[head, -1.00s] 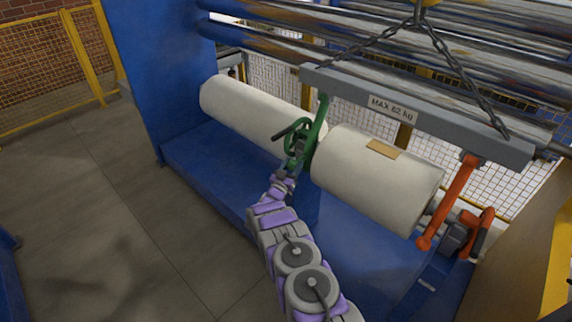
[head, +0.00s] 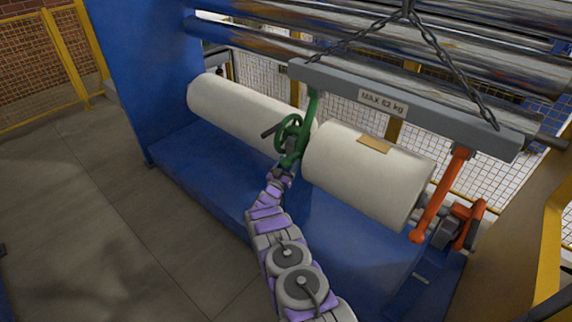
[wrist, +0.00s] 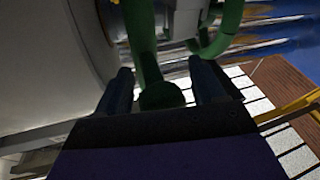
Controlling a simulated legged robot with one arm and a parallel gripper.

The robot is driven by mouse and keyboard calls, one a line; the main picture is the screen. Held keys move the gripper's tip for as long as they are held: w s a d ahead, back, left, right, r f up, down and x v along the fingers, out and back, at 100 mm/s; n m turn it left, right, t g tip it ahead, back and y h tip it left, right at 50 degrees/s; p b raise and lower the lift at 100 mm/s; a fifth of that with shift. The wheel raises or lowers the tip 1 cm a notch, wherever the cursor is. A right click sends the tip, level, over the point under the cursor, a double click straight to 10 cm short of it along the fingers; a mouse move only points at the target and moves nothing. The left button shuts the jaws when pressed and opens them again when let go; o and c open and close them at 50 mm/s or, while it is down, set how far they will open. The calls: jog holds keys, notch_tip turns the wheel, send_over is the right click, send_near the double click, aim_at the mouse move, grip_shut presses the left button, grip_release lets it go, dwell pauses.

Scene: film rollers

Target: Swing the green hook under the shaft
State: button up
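The green hook (head: 312,105) hangs from the left end of a grey lifting beam (head: 350,92). It slants down toward me in the gap between two white rolls. My gripper (head: 287,162) is at its lower end. In the wrist view the round green end of the hook (wrist: 162,95) sits between my two fingers (wrist: 165,85). The fingers stand apart, with narrow dark gaps beside the green end; contact is not clear. A green handwheel (head: 290,132) is just behind and partly overlaps the hook. The shaft under the hook is mostly hidden by the rolls.
The left roll (head: 240,105) and right roll (head: 365,180) lie above a blue machine base (head: 200,170). An orange hook (head: 440,195) hangs at the beam's right end beside an orange handwheel (head: 468,225). Chains hold the beam. Open floor (head: 90,220) is at the left.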

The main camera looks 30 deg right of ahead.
jog(key=shift+o, duration=0.3)
jog(key=shift+s+d+r, duration=0.15)
jog(key=shift+r, duration=0.2)
jog(key=shift+a, duration=0.8)
jog(key=p+v, duration=0.2)
jog(key=v, duration=1.4)
jog(key=shift+s+d+f, duration=0.2)
jog(key=shift+s+f, duration=0.05)
jog(key=shift+f, duration=0.05)
